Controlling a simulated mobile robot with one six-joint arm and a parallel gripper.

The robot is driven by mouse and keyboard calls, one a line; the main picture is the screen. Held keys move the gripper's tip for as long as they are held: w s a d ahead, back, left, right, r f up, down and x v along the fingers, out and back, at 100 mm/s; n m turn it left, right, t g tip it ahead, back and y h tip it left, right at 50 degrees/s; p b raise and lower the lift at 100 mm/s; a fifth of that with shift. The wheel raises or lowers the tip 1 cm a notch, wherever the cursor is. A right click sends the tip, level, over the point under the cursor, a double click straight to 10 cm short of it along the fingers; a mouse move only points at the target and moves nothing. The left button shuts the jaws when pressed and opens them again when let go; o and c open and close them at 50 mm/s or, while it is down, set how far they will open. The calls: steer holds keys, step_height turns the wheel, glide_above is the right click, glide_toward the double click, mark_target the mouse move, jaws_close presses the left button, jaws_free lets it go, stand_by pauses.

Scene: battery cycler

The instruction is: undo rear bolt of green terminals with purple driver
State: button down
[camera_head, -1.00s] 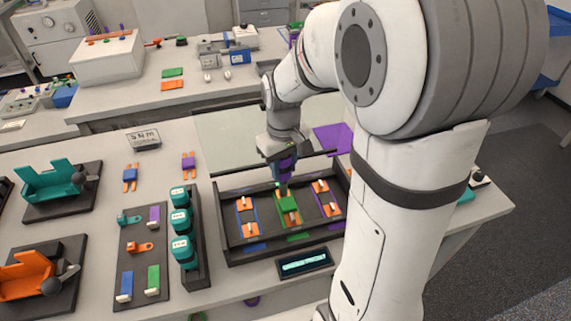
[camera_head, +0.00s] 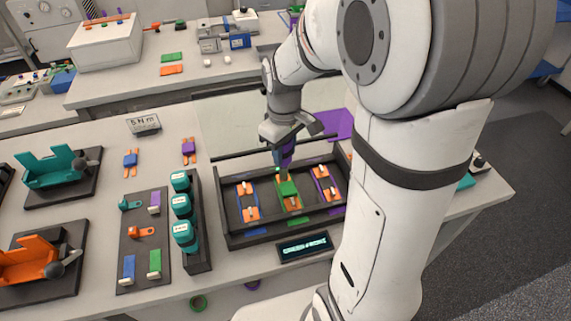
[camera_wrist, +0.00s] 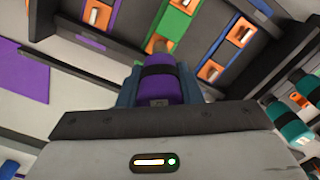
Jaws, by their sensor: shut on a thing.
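My gripper (camera_head: 283,148) is shut on the purple driver (camera_wrist: 162,84), which points down with its handle between the jaws. The driver shaft reaches down at the rear end of the green terminals (camera_head: 288,189), in the middle slot of the black tray (camera_head: 233,240). The green terminals also show in the wrist view (camera_wrist: 176,23), partly behind the driver tip. The rear bolt is hidden by the driver, and I cannot tell whether the tip is seated on it.
Blue terminals (camera_head: 247,203) and purple terminals (camera_head: 325,187) flank the green ones. A rack of teal-topped drivers (camera_head: 184,232) stands left of the tray. A small display (camera_head: 305,247) sits in front. A purple mat (camera_head: 339,124) lies behind.

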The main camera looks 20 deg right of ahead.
steer(key=shift+n, duration=1.5)
steer(key=shift+w+n, duration=0.1)
steer(key=shift+n, duration=1.4)
steer(key=shift+n, duration=1.5)
